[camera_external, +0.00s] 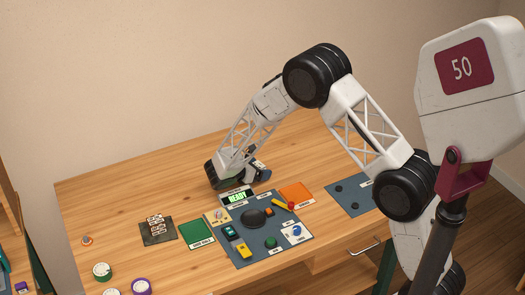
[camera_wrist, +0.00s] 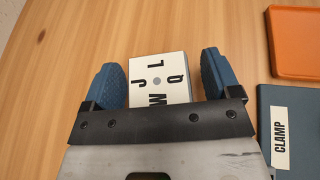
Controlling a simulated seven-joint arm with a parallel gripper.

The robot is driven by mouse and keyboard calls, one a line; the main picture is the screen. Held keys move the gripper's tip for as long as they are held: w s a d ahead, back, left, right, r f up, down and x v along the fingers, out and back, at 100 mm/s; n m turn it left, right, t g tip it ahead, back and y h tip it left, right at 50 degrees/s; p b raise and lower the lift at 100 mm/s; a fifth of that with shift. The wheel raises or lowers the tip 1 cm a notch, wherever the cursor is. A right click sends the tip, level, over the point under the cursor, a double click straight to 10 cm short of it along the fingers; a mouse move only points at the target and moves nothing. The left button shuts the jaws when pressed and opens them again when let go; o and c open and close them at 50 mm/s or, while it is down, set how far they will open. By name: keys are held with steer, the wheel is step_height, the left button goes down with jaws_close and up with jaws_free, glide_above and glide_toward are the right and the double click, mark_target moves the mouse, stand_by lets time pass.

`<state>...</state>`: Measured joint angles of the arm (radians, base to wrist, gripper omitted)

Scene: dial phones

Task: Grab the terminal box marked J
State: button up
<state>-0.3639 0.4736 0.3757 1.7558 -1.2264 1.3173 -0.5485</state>
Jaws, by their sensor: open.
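A white box (camera_wrist: 158,86) with black letters J, L, Q and W and a grey dot on its top stands on the wooden table in the wrist view. My gripper (camera_wrist: 162,78) is open, with one blue finger on the left of the box and one on the right. Narrow gaps seem to show on both sides, and the box's near end is hidden behind my gripper's body. I cannot tell how deep the fingers reach beside it. In the external view my gripper (camera_external: 258,174) is low over the table behind the READY display, and the box cannot be made out.
An orange tray (camera_wrist: 297,42) and a dark panel with a CLAMP label (camera_wrist: 280,143) lie to the right. The READY display (camera_external: 237,197), a dark mat (camera_external: 246,259) with several devices and a green tray (camera_external: 197,234) lie nearby. The table's left rear is clear.

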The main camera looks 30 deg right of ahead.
mark_target(259, 165)
steer(key=shift+d, duration=0.15)
stand_by(0.4)
steer(key=c, duration=1)
steer(key=shift+c, duration=0.2)
steer(key=shift+r, duration=0.85)
step_height(259, 165, up, 2)
steer(key=shift+r, duration=0.1)
steer(key=s, duration=0.5)
steer(key=s+d, duration=0.1)
steer(key=s, duration=0.4)
steer(key=s+d+r, duration=0.1)
steer(key=s, duration=0.4)
steer(key=shift+s+d, duration=0.2)
steer(key=shift+s, duration=0.2)
